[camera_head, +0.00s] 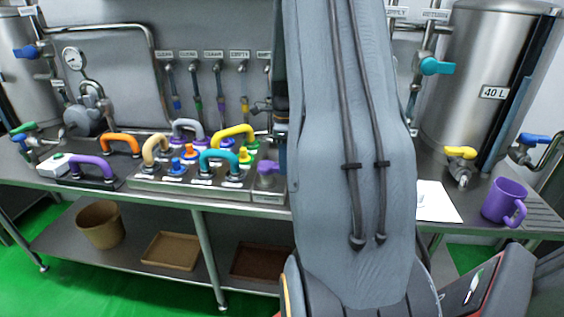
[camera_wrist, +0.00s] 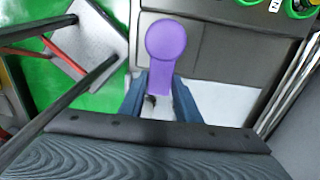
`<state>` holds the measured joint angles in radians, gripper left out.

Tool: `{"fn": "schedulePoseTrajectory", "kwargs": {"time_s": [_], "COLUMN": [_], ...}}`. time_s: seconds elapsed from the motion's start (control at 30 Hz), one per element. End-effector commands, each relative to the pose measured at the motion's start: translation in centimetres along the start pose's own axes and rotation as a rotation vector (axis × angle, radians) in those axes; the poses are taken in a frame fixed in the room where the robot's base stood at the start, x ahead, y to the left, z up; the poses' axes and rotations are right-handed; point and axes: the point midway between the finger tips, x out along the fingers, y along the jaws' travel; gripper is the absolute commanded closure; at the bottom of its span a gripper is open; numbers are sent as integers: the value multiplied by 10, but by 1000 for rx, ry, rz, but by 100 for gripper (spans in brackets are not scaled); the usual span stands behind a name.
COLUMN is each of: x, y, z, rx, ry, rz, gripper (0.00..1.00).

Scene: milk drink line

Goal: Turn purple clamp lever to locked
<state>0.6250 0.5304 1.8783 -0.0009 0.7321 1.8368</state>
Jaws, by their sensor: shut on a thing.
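The purple clamp lever (camera_wrist: 166,45) shows in the wrist view with a round knob and a narrower stem. Its stem runs down between the two blue-grey fingers of my gripper (camera_wrist: 162,98), which is shut on it. The lever also shows in the head view (camera_head: 268,168), at the right end of the steel manifold block (camera_head: 265,197), just left of my arm. My arm hides my gripper in the head view. The lower end of the stem is partly hidden in the wrist view.
Several coloured loop handles stand left of the lever, including a yellow one (camera_head: 234,131) and a teal one (camera_head: 217,155). A purple mug (camera_head: 503,201) and a white sheet (camera_head: 436,203) lie right of my arm. Trays (camera_head: 172,251) sit on the lower shelf.

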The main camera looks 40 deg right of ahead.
Motion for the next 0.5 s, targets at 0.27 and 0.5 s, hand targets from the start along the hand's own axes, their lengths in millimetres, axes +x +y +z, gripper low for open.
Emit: {"fn": "schedulePoseTrajectory", "kwargs": {"time_s": [0.27,0.5], "x": [0,0], "y": [0,1], "z": [1,2], "rx": [2,-1], "ry": [-1,0], "rz": [1,1], "gripper": [52,52]}}
